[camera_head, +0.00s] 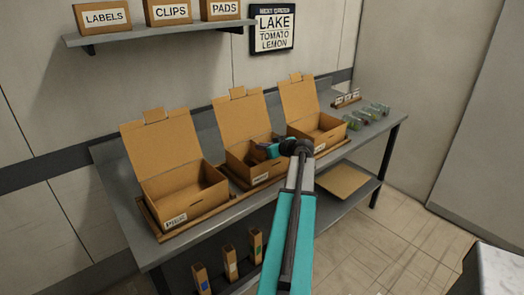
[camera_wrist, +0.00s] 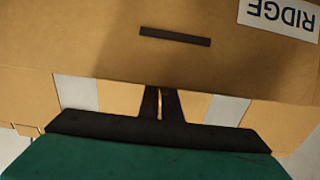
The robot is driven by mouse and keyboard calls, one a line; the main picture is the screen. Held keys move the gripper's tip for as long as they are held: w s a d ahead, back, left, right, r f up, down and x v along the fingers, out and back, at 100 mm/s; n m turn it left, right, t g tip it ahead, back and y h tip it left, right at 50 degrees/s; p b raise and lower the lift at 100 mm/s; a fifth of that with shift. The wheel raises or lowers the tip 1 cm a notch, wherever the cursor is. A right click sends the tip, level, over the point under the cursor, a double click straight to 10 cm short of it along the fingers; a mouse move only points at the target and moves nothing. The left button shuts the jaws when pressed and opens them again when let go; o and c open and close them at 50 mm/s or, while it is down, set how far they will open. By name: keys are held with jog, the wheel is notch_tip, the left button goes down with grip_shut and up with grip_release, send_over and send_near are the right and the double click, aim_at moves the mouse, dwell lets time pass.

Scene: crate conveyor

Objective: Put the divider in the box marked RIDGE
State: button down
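Three open cardboard boxes stand in a row on the table: a left box (camera_head: 205,194), a middle box (camera_head: 239,167) and a right box (camera_head: 331,137). In the wrist view, a cardboard panel (camera_wrist: 90,40) carries an upside-down RIDGE label (camera_wrist: 280,15) and a dark slot (camera_wrist: 175,36). My gripper (camera_wrist: 160,92) is close to this cardboard; in the head view it is at the middle box. Its fingers are close together with a thin tan strip between them. I cannot tell whether this is the divider or background.
Small glass items (camera_head: 365,116) and a small labelled rack (camera_head: 346,99) stand at the table's right end. A flat tan sheet (camera_head: 343,180) and several upright narrow boxes (camera_head: 229,262) are on the lower shelf (camera_head: 375,172). A wall shelf (camera_head: 160,33) hangs above.

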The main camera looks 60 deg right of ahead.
jog(key=shift+f, duration=0.85)
jog(key=shift+f, duration=0.15)
jog(key=c, duration=2)
grip_release()
jog(key=shift+r, duration=0.25)
jog(key=shift+b+v, duration=1.25)
jog(key=shift+v, duration=4.75)
jog(key=shift+f, duration=0.1)
